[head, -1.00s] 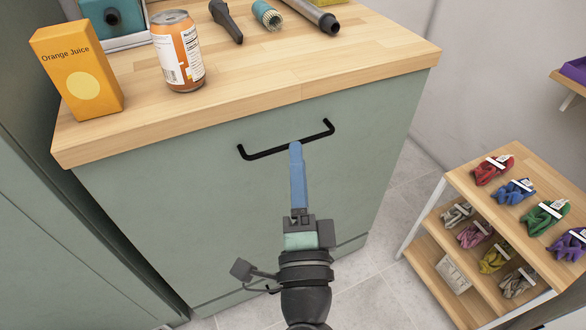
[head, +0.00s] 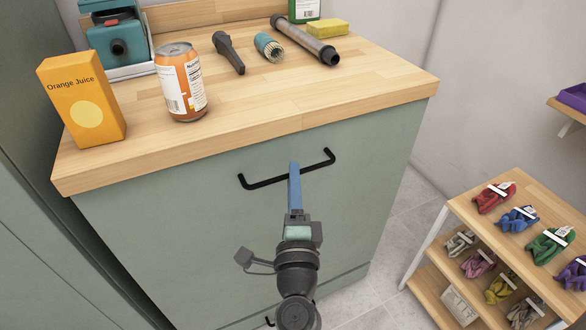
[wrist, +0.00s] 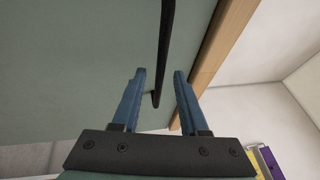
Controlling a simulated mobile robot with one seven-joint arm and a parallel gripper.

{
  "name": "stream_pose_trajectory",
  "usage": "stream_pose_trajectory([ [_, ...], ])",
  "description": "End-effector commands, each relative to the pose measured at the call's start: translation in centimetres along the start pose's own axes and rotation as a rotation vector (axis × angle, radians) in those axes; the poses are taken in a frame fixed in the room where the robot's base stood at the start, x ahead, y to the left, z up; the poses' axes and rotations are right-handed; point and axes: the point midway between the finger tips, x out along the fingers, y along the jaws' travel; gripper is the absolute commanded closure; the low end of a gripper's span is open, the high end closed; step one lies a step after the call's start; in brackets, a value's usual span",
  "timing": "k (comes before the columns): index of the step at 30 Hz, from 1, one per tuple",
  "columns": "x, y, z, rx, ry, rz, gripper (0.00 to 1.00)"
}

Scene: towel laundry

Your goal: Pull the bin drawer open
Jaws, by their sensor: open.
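The bin drawer is the sage-green front (head: 210,220) under the wooden counter, and it looks shut. A black bar handle (head: 321,164) runs across its upper part. My gripper (head: 294,166) is at the middle of the handle, its blue fingers covering part of the bar in the head view. In the wrist view my gripper (wrist: 160,74) is open, with the two blue fingers apart. The handle (wrist: 164,40) runs between them there, with visible gaps on both sides. I cannot tell whether a finger touches it.
On the counter (head: 350,95) stand an orange juice carton (head: 82,100), a can (head: 181,82), a teal machine (head: 118,40), a grey tube (head: 305,40) and a yellow sponge (head: 328,28). A wooden shelf (head: 475,215) with several colored bundles stands at the right. Floor (head: 400,225) shows between.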

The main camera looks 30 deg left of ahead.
Motion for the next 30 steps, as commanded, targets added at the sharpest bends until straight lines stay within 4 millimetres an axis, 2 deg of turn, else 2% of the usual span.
stream_pose_trajectory([
  [6,1.9,0.0,0.0,-0.001,0.000,0.000,0.56],
  [16,2.2,0.0,0.0,-0.001,0.000,0.000,0.56],
  [24,2.2,0.0,0.0,-0.001,-0.001,0.000,1.00],
  [30,2.2,0.0,0.0,-0.001,-0.001,0.000,1.00],
])
